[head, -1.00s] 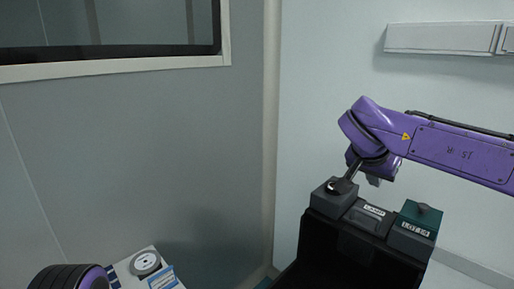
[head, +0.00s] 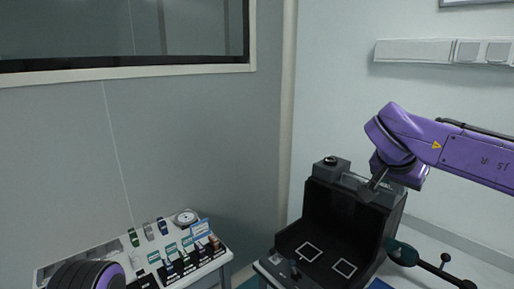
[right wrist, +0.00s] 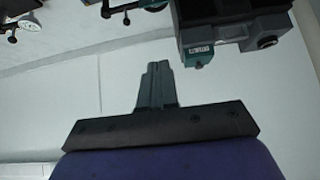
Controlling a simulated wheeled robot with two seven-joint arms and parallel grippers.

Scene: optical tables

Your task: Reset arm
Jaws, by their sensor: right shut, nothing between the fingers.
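My right arm comes in from the right in the head view. Its gripper (head: 376,184) hangs over the top right of a black open-fronted apparatus (head: 318,212) and covers part of its top edge. In the right wrist view the gripper's two grey fingers (right wrist: 156,70) are together with nothing between them. They point to the pale wall and floor, apart from the dark apparatus (right wrist: 235,22) and its teal labelled block (right wrist: 198,56) at the upper right. Only a rounded purple and black part of my left arm shows at the lower left of the head view; its gripper is out of frame.
A white table (head: 108,258) at the lower left carries several small labelled blocks and a round dial (head: 186,218). Black-and-teal rod equipment (head: 405,253) stands right of the apparatus. A socket strip (head: 412,51) runs along the wall. The space above the left table is clear.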

